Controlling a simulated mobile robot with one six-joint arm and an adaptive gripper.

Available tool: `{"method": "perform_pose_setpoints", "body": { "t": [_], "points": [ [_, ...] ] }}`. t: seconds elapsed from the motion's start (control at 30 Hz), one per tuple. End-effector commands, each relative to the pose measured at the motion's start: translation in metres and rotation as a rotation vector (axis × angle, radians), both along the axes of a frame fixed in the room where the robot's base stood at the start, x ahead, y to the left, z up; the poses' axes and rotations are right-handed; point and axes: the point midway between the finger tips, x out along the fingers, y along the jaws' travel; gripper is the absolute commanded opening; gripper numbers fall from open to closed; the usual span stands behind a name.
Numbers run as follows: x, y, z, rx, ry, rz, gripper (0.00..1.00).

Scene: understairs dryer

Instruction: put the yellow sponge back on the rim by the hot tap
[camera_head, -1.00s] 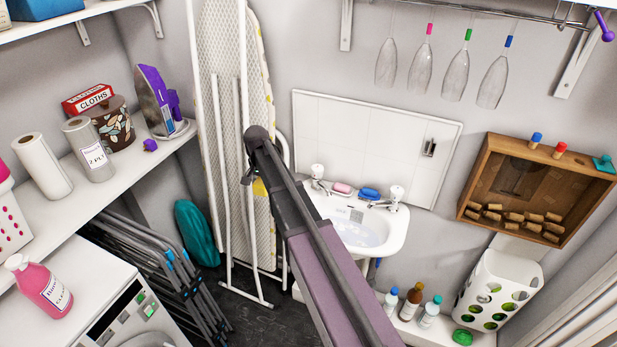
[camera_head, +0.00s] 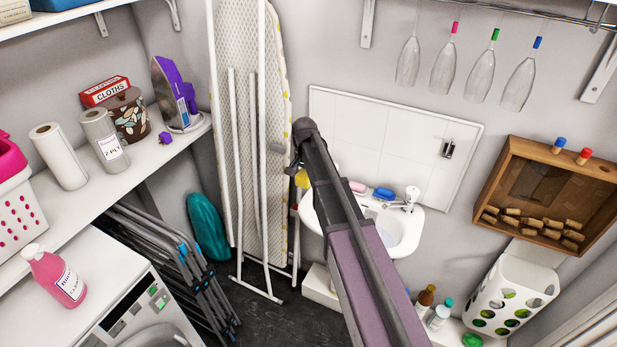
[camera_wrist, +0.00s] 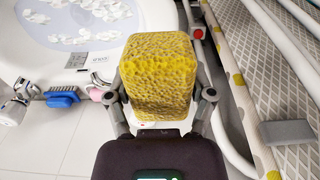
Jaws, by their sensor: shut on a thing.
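The yellow sponge (camera_wrist: 158,75) is held between the two fingers of my gripper (camera_wrist: 162,95) in the wrist view. In the head view the sponge (camera_head: 302,179) shows just left of my arm, in front of the ironing board's edge and by the left end of the basin. The white basin (camera_head: 408,232) is partly hidden by my arm; its rim (camera_wrist: 118,50) shows left of the sponge in the wrist view. One tap (camera_head: 411,197) stands at the basin's right; the left tap is hidden. The sponge appears clear of the rim.
A pink soap (camera_head: 357,187) and a blue brush (camera_head: 383,193) lie on the back rim. The ironing board (camera_head: 250,130) stands close to the left of my gripper. Bottles (camera_head: 438,314) stand low at the right. Tiles (camera_head: 400,130) back the basin.

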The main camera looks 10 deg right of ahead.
Motion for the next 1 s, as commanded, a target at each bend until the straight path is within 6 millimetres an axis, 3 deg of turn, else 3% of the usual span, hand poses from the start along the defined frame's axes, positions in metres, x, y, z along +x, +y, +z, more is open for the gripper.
{"method": "perform_pose_setpoints", "body": {
  "t": [0.47,1.0],
  "points": [
    [0.002,0.001,-0.003,0.000,0.000,0.003,0.32],
    [0.021,-0.011,-0.027,0.000,0.000,0.003,0.32]
  ]
}}
